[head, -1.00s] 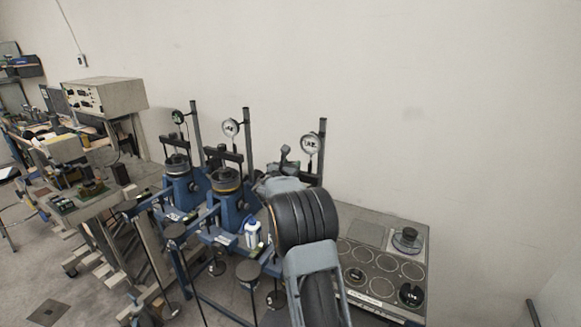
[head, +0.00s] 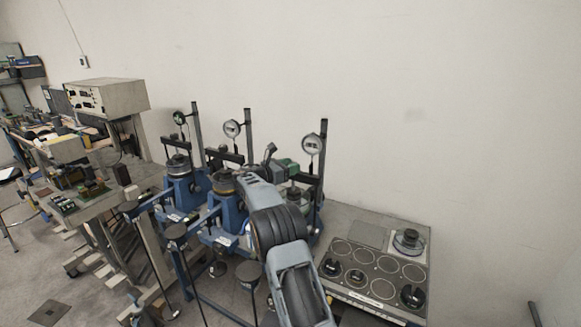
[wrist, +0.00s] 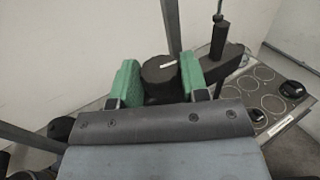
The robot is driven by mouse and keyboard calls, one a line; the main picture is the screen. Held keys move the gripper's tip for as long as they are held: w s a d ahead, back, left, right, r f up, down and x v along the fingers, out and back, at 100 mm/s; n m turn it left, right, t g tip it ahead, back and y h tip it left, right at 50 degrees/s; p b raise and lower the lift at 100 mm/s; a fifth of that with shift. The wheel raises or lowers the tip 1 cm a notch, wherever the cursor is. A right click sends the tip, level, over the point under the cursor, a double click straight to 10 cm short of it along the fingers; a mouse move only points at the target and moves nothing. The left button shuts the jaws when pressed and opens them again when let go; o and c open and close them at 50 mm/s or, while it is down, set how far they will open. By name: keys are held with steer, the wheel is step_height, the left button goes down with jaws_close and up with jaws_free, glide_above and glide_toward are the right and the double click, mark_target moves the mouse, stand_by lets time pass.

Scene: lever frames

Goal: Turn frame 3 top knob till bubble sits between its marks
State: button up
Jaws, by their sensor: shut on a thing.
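Three blue lever frames stand in a row in the head view. The rightmost frame, which I take as frame 3, has an upright post (head: 322,165) with a round dial gauge (head: 312,144). My gripper (head: 287,166) is at the top of this frame, and my arm covers much of its front. In the wrist view my gripper (wrist: 159,68) has its green fingers on both sides of a black round knob (wrist: 160,76) with a white line on top, shut on it. I cannot make out the bubble or its marks in either view.
The middle frame (head: 224,205) and left frame (head: 178,188) stand close on the left. A grey panel (head: 376,259) with ringed circles and several black weights is at the right. Several dark round pads on rods stand in front of the frames. A bare wall is behind.

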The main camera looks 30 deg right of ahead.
steer(key=shift+m+g, duration=0.7)
steer(key=shift+g, duration=0.5)
steer(key=o, duration=0.9)
steer(key=shift+o, duration=0.2)
steer(key=shift+w+a, duration=0.1)
steer(key=shift+a, duration=0.05)
steer(key=w+a+b, duration=0.1)
steer(key=a+b, duration=0.2)
steer(key=a, duration=1)
steer(key=shift+w+a, duration=0.15)
steer(key=shift+a, duration=0.1)
